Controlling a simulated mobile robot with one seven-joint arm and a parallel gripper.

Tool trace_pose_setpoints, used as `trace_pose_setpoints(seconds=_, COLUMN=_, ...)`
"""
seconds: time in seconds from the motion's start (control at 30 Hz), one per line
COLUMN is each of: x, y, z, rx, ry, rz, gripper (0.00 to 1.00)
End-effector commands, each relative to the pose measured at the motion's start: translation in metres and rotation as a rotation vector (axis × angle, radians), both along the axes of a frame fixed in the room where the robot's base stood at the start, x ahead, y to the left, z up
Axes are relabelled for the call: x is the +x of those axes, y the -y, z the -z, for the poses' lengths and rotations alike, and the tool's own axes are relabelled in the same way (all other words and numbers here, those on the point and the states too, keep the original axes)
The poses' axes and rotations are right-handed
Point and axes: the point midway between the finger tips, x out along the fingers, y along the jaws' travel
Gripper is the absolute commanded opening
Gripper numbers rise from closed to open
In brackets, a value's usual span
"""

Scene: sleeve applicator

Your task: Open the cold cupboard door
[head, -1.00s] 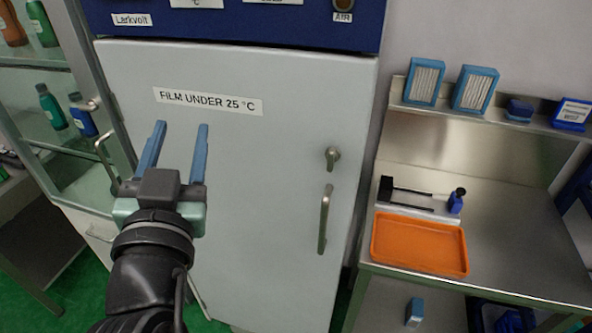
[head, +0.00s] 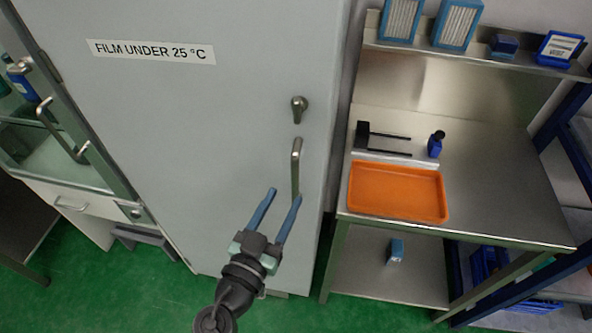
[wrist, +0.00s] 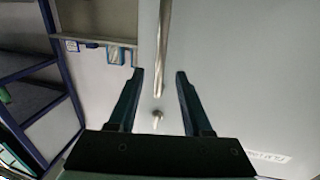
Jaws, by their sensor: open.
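The cold cupboard door (head: 200,150) is a pale grey panel with a "FILM UNDER 25 °C" label, and it looks closed. Its vertical metal bar handle (head: 296,165) is near the right edge, below a small metal knob (head: 299,106). My gripper (head: 285,194) is open and empty, with blue fingers by the handle's lower end; one fingertip overlaps it in the head view. In the wrist view the handle (wrist: 163,50) runs between the open fingers (wrist: 160,74), with the knob (wrist: 157,118) also between them. I cannot tell whether the fingers reach around the bar in depth.
A steel bench (head: 500,180) stands to the right with an orange tray (head: 395,218) and small tools on it. A shelf above holds blue-framed filters (head: 456,24). A glass-fronted cabinet (head: 60,150) stands on the left. Green floor (head: 90,290) shows in front.

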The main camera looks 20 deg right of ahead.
Motion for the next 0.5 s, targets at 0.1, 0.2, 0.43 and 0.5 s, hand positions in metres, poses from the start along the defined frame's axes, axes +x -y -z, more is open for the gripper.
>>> trace_pose_setpoints(seconds=0.1, x=0.019, y=0.019, z=-0.004, rx=0.001, ry=0.001, rz=0.003, gripper=0.5)
trace_pose_setpoints(seconds=0.2, x=0.03, y=0.032, z=-0.004, rx=0.0, ry=0.0, rz=0.002, gripper=0.5)
trace_pose_setpoints(seconds=0.43, x=0.046, y=0.047, z=-0.001, rx=0.001, ry=0.001, rz=0.001, gripper=0.5)
trace_pose_setpoints(seconds=0.5, x=0.047, y=0.048, z=-0.001, rx=0.0, ry=0.0, rz=0.0, gripper=0.5)
